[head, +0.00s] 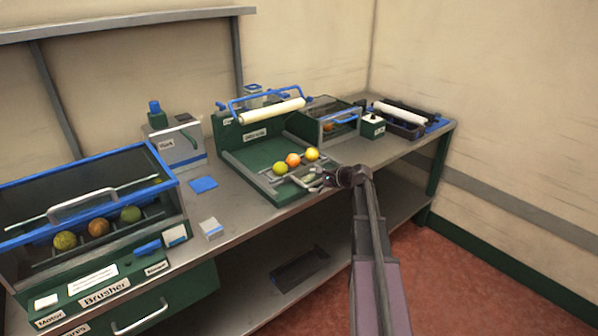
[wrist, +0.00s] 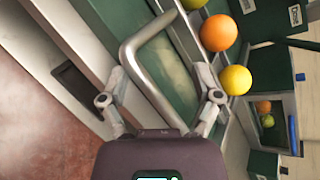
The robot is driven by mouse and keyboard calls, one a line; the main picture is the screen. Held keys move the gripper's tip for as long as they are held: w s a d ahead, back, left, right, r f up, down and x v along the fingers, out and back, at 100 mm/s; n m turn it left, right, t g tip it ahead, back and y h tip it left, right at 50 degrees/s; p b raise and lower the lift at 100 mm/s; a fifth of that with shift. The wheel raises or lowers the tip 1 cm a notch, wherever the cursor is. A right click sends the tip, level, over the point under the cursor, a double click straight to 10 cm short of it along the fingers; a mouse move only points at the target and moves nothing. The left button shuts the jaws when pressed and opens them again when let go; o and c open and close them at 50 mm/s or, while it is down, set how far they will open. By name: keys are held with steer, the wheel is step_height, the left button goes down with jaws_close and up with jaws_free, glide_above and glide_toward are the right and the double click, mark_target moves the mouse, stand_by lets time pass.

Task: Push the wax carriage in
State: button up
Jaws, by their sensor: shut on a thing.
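The wax carriage (head: 285,184) is a grey, rail-like rack low at the front of the green waxing machine (head: 252,157), below its white roller. My gripper (head: 322,180) is at the front of the carriage, shut on the handle. The fingers also show in the wrist view (wrist: 160,88), one on each side of the bar. The head view hides much of the grip.
The brusher (head: 90,205) with its blue-framed cover stands at the left. A clear-sided box (head: 335,122) and a roller unit (head: 405,118) stand to the right. A blue pad (head: 203,184) and a small block (head: 211,228) lie on the bench. The floor in front is clear.

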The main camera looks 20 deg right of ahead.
steer(key=r+m, duration=0.1)
steer(key=a+r+y, duration=0.1)
steer(key=r, duration=0.1)
steer(key=shift+a+r+m+t+p, duration=0.2)
steer(key=shift+r+m+t+p, duration=0.05)
steer(key=shift+m+t+p, duration=0.15)
steer(key=shift+c, duration=0.9)
steer(key=shift+s+a+r+m+h+p, duration=0.2)
steer(key=shift+s+r+m+h+p, duration=0.3)
steer(key=shift+s+r+m+p, duration=0.35)
jaws_close()
steer(key=shift+w+d+f+m+g+h+p, duration=0.1)
steer(key=shift+f+m+g+h+p, duration=0.2)
steer(key=shift+m, duration=0.25)
steer(key=shift+w+d+f+m+g+h+p, duration=0.1)
steer(key=shift+m+g+p, duration=0.1)
steer(key=shift+m+p, duration=0.25)
steer(key=shift+s+d+r+m+g+h+p, duration=0.3)
steer(key=shift+s+m+h+p, duration=0.3)
steer(key=shift+m+p, duration=0.6)
steer(key=shift+s+d+r+m+g+h+p, duration=0.35)
steer(key=shift+m+h+p, duration=0.4)
steer(key=shift+m, duration=0.8)
steer(key=shift+s+d+r+m+g+h+p, duration=0.15)
steer(key=shift+s+r+m+g+h+p, duration=0.2)
steer(key=shift+s+m+h+p, duration=0.75)
steer(key=shift+w+f+m+y, duration=0.1)
steer(key=shift+w+m+y, duration=0.2)
steer(key=shift+w+y, duration=0.2)
